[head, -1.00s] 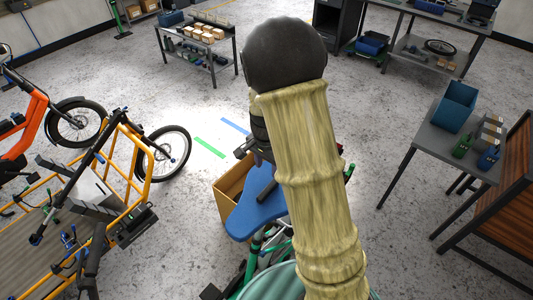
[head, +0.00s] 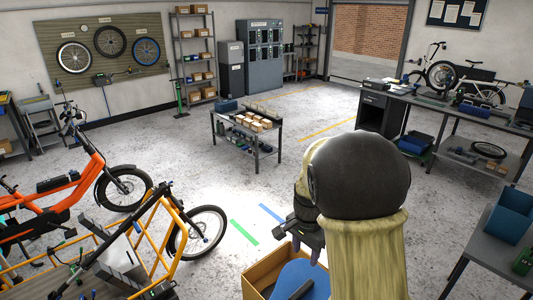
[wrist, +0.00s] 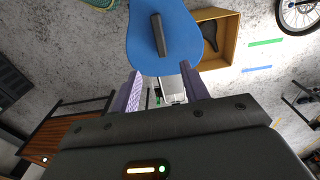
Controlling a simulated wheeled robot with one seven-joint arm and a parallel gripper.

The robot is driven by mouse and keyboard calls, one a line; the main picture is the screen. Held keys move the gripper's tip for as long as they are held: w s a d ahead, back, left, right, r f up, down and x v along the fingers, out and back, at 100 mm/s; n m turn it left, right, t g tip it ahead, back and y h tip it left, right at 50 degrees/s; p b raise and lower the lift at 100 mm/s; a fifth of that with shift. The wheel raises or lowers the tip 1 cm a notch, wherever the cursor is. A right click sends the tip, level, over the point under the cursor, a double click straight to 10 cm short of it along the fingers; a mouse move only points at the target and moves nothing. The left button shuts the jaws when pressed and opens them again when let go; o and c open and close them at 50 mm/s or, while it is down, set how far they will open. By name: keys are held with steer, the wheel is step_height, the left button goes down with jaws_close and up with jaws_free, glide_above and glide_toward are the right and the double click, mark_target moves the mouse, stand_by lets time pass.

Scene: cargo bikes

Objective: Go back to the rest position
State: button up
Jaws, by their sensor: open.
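My gripper (wrist: 163,85) is open in the wrist view, with two purple-grey fingers spread apart and nothing held between them. It also shows in the head view (head: 307,253), hanging from my raised arm, fingers down. A blue rounded panel with a dark bar on it (wrist: 178,32) lies just beyond the fingertips in the wrist view. The same panel (head: 314,282) shows below my gripper in the head view, partly hidden by my arm.
An open cardboard box (wrist: 228,52) with a dark saddle inside stands beside the panel. An orange cargo bike (head: 60,205) and a yellow-framed one (head: 150,235) stand at left. A grey table (head: 480,240) is at right.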

steer(key=s+f+n+t+b, duration=0.1)
steer(key=s+n+t, duration=0.1)
steer(key=s+n, duration=0.8)
steer(key=s, duration=0.4)
steer(key=shift+d+n+b, duration=0.2)
steer(key=shift+n+b, duration=0.1)
steer(key=shift+b, duration=0.1)
stand_by(0.4)
